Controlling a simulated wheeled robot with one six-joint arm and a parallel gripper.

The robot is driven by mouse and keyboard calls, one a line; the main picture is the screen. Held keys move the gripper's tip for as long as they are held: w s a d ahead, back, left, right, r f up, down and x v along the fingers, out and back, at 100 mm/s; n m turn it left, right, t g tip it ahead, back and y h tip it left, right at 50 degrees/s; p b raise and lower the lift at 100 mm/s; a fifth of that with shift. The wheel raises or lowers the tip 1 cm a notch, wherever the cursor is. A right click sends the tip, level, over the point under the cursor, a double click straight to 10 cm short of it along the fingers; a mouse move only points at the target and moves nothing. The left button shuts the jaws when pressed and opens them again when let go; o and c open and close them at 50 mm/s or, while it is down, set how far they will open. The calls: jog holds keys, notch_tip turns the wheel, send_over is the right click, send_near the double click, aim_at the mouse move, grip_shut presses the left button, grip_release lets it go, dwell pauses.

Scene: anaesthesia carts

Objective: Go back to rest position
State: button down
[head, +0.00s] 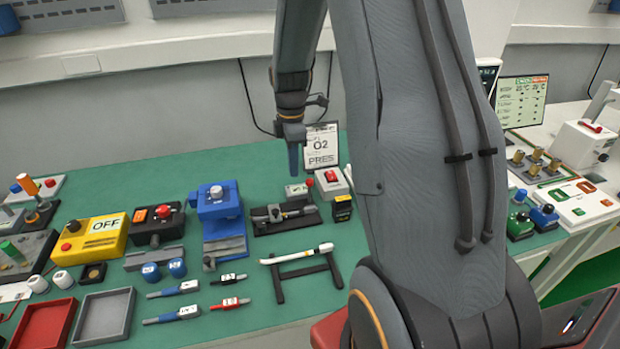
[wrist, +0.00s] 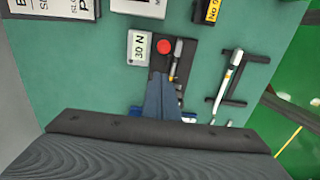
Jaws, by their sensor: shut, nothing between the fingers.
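My gripper (head: 293,158) hangs pointing down over the back of the green table, in front of the "O2 PRES" sign. Its blue fingers are shut with nothing between them. In the wrist view the closed fingers (wrist: 163,98) show above the black fixture (wrist: 180,62) with a red button, overlapping its near end in the picture. The gripper appears clear of the table. My arm covers much of the right middle of the head view and hides the table behind it.
The "O2 PRES" sign (head: 321,146) stands near the gripper. A white box with a red button (head: 333,181), a blue device (head: 220,212), a yellow "OFF" box (head: 93,238) and a white-handled tool (head: 297,254) on a black stand crowd the table. Trays (head: 103,316) lie front left.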

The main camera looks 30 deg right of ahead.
jog(key=s+a+f+m+t+b, duration=0.1)
jog(key=s+a+f+m+b, duration=0.1)
jog(key=s+a+m+b, duration=0.6)
jog(key=s+a+m, duration=0.5)
jog(key=s+m, duration=0.1)
jog(key=s, duration=0.1)
jog(key=shift+s+f+m, duration=0.15)
jog(key=shift+s+m, duration=0.25)
jog(key=shift+a, duration=0.15)
dwell(1.4)
